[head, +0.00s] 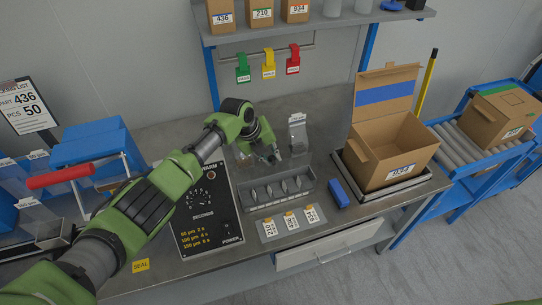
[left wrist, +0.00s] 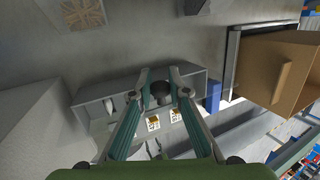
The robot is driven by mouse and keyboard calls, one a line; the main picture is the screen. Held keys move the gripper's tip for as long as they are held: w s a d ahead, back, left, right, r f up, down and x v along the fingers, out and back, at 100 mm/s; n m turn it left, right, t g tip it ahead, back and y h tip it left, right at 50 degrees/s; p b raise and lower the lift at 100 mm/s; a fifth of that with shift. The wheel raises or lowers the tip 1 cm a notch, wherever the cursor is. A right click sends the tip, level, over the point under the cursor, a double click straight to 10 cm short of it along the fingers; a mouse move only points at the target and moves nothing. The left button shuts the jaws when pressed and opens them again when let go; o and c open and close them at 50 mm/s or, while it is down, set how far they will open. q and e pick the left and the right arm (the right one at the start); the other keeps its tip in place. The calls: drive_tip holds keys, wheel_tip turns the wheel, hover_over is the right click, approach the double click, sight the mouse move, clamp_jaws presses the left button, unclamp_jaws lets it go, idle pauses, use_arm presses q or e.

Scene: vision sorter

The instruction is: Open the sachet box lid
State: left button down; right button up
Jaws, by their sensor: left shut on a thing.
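The grey box (head: 277,202), which I take for the sachet box, sits on the bench with several pale rounded pieces in a row inside. It also shows in the left wrist view (left wrist: 200,80), partly hidden by my fingers. My left gripper (head: 268,157) is just behind this box in the head view. In the left wrist view its fingertips (left wrist: 161,80) close around a small dark round piece (left wrist: 160,93), like a knob. I cannot tell clearly whether this piece is on the lid. The lid is hard to make out. My right gripper is not in view.
An open cardboard box (head: 372,158) stands to the right, with a blue block (head: 338,193) before it. A dark timer panel (head: 208,215) is at left. Label cards (head: 291,223) lie in front. A grey dispenser-like item (head: 298,133) stands behind.

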use_arm(q)
drive_tip(key=c, duration=1.9)
unclamp_jaws()
drive_tip(key=shift+f, duration=0.1)
drive_tip(key=v, duration=1.2)
